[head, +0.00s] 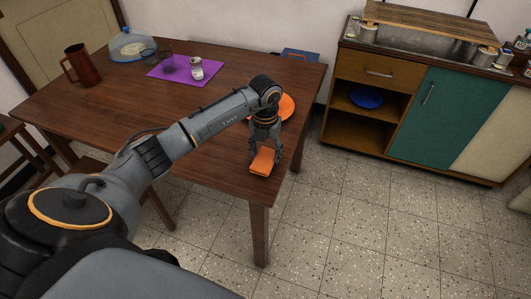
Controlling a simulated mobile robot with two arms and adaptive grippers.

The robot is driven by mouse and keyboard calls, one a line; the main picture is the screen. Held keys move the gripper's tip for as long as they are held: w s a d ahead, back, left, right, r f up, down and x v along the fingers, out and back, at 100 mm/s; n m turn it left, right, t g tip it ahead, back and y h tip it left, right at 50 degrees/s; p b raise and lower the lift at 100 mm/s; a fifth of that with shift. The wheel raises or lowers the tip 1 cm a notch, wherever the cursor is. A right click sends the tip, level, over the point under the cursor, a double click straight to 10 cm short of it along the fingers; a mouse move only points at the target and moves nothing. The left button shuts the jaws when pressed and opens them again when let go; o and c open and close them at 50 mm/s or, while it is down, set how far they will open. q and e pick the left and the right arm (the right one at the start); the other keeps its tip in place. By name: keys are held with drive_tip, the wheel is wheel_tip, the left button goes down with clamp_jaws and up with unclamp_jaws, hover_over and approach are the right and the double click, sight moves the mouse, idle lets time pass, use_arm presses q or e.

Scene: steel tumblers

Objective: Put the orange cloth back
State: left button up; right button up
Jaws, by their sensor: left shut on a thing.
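The orange cloth (262,162) looks like a small folded orange block at the right front corner of the brown wooden table (110,112). My left gripper (264,148) points down over it and is shut on it. I cannot tell whether the cloth rests on the table top or is held just above it. My right gripper is not in view.
An orange plate (286,107) lies behind my gripper, partly hidden by my arm. A purple mat (160,71) with a can (197,68) and glasses, a brown pitcher (81,66) and a clear dome (127,44) stand farther back. A cabinet (400,125) is at right.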

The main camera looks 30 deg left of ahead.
sight(265, 153)
use_arm(q)
drive_tip(key=shift+f, duration=0.6)
drive_tip(key=shift+f, duration=0.1)
drive_tip(key=o, duration=1.1)
wheel_tip(265, 153, up, 12)
drive_tip(key=b, duration=0.1)
